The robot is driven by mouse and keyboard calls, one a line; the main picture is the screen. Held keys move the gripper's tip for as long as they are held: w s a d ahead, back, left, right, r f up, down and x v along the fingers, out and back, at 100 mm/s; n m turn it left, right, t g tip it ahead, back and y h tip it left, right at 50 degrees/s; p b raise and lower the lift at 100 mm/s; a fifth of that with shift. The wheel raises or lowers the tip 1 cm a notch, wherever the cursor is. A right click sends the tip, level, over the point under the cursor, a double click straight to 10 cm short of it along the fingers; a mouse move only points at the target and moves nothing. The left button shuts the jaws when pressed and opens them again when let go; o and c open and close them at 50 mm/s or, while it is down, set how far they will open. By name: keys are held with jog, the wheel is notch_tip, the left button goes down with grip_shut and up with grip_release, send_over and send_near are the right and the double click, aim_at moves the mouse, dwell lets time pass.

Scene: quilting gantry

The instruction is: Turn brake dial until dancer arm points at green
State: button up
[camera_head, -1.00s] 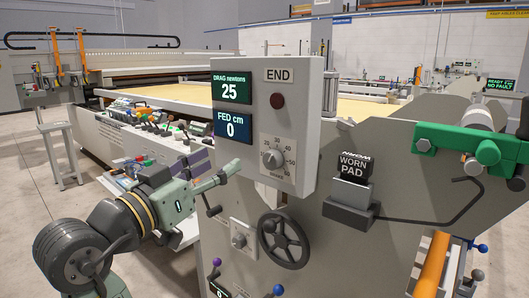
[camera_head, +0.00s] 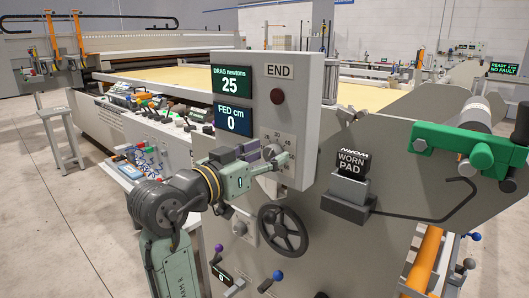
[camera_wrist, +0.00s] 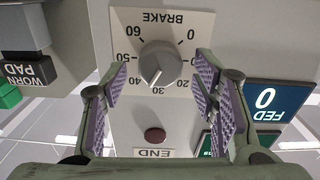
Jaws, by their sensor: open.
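The brake dial (camera_wrist: 160,62) is a grey round knob on a scale plate marked 0 to 60, upside down in the wrist view. Its white pointer mark sits near 30. My gripper (camera_wrist: 161,76) is open, with one purple-padded finger to each side of the dial, apart from it. In the head view my gripper (camera_head: 282,162) is in front of the dial's plate (camera_head: 286,138) and mostly hides the knob. The display (camera_head: 231,86) reads DRAG newtons 25, and FED cm 0 is below. I cannot pick out the dancer arm or its green mark with certainty.
The grey control box (camera_head: 299,110) also carries a dark red END button (camera_head: 277,97). A black handwheel (camera_head: 284,231) is below my gripper. A WORN PAD block (camera_head: 350,163) and a green clamp (camera_head: 466,147) are to the right. Open floor shows at left.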

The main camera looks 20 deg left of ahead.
jog(key=c, duration=1.2)
jog(key=shift+o, duration=0.2)
jog(key=shift+f+b, duration=0.15)
jog(key=shift+b, duration=0.25)
jog(key=shift+f+m+b, duration=0.1)
jog(key=shift+m+b, duration=0.95)
jog(key=shift+m, duration=0.05)
jog(key=m+b, duration=0.4)
jog(key=shift+d, duration=0.15)
jog(key=shift+r+m, duration=0.2)
jog(key=shift+m, duration=0.2)
jog(key=o, duration=1.2)
jog(key=shift+c, duration=0.2)
